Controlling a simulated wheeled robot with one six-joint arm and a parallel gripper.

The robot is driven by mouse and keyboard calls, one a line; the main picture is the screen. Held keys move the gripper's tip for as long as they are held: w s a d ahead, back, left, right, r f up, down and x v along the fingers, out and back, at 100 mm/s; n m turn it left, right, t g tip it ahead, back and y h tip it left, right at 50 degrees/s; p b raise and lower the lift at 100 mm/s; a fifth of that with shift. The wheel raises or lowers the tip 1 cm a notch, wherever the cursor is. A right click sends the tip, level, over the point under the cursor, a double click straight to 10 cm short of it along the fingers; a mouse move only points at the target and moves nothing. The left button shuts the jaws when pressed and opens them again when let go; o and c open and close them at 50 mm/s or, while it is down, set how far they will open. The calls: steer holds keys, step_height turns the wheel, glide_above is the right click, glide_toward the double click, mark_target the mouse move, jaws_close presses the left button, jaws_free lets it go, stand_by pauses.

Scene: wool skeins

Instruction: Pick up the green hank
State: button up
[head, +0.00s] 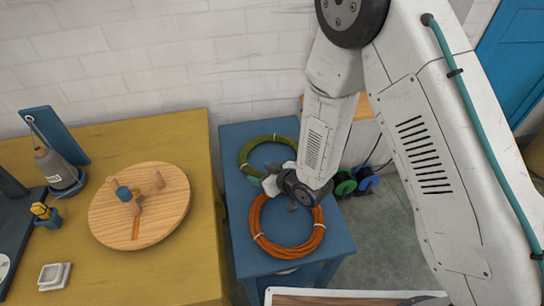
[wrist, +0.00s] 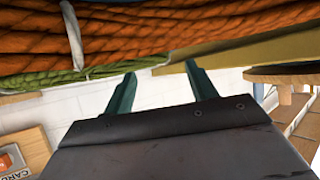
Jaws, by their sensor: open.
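The green hank (head: 262,152) lies at the back of a small blue table (head: 236,240). It is a coil with white ties, and my gripper and arm hide part of its front right. An orange hank (head: 262,238) lies in front of it on the same table. My gripper (wrist: 160,69) is open and empty, near the gap between the two hanks in the head view. In the wrist view the orange hank (wrist: 180,30) fills the top, close by, with the green hank (wrist: 40,82) beyond it at left. I cannot tell whether the fingers touch either hank.
A yellow table (head: 180,265) on the left holds a round wooden board (head: 160,185) with pegs and a grey cone (head: 58,168). A white tiled wall (head: 120,60) stands behind. Green and blue spools (head: 345,186) sit on the right.

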mark_target(250, 169)
steer(key=x, duration=0.4)
steer(key=shift+w+a, duration=0.1)
steer(key=shift+a, duration=0.05)
steer(key=c, duration=1.1)
steer(key=shift+r, duration=0.15)
